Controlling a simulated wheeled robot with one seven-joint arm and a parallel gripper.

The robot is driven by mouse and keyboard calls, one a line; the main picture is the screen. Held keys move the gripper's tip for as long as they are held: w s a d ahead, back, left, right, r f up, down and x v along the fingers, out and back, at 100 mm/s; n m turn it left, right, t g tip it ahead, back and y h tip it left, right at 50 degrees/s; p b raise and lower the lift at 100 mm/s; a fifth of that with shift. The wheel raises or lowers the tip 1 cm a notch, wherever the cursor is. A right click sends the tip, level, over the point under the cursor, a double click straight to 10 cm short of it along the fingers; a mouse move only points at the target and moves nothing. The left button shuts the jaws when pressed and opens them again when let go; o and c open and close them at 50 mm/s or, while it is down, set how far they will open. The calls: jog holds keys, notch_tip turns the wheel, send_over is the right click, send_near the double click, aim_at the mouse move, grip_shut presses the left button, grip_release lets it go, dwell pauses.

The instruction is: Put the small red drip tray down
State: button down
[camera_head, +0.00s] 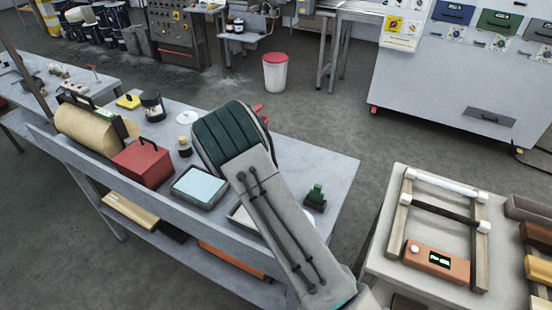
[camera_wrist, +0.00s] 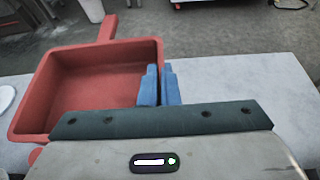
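The small red drip tray (camera_wrist: 92,82) is an open square pan with a straight handle, at the left of the wrist view. My gripper (camera_wrist: 159,84) has blue fingers nearly together, one on each side of the tray's right wall, pinching it. The tray looks level and empty, above the grey table (camera_wrist: 240,85); I cannot tell whether its bottom touches the table. In the head view only small red parts of the tray (camera_head: 259,108) show beside my arm, which hides the rest and the fingers.
On the table (camera_head: 335,172) stand a red box (camera_head: 142,163), a tray with a pale blue pad (camera_head: 199,187), a small jar (camera_head: 184,147), a white disc (camera_head: 187,117) and a dark green block (camera_head: 315,196). The table's right end looks mostly clear.

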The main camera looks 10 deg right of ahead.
jog(key=shift+a+f, duration=0.1)
jog(key=shift+f, duration=0.1)
jog(key=p, duration=0.2)
send_over(289, 168)
notch_tip(289, 168, down, 7)
jog(key=shift+w+r, duration=0.1)
jog(key=shift+r, duration=0.1)
jog(key=shift+f+p, duration=0.6)
jog(key=shift+f, duration=1.45)
jog(key=shift+f, duration=0.2)
jog(key=c, duration=2)
grip_release()
jog(key=shift+b, duration=0.3)
jog(key=o, duration=0.3)
